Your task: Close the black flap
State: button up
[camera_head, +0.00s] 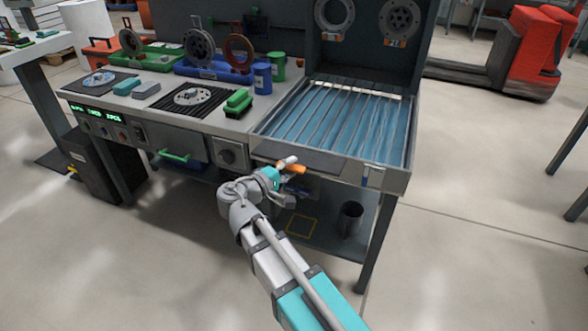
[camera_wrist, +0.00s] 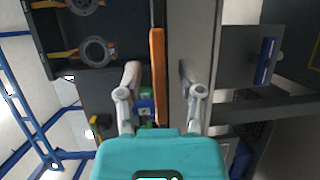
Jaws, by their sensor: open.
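The black flap (camera_head: 300,158) is a dark flat panel at the front edge of the bench, just below the slatted blue tray. It looks roughly level in the head view. An orange bar (camera_head: 293,168) shows at its front edge, beside my gripper (camera_head: 283,177). In the wrist view, my gripper (camera_wrist: 161,75) is open, with one finger on each side of the orange bar (camera_wrist: 158,75). I see a gap between the bar and each finger. Whether anything touches behind the bar cannot be told. The gripper hides part of the flap's front side.
The slatted tray (camera_head: 340,115) fills the bench's right end. A dark cup (camera_head: 350,216) stands on the lower shelf.

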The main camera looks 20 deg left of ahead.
dwell(0.3)
grip_shut()
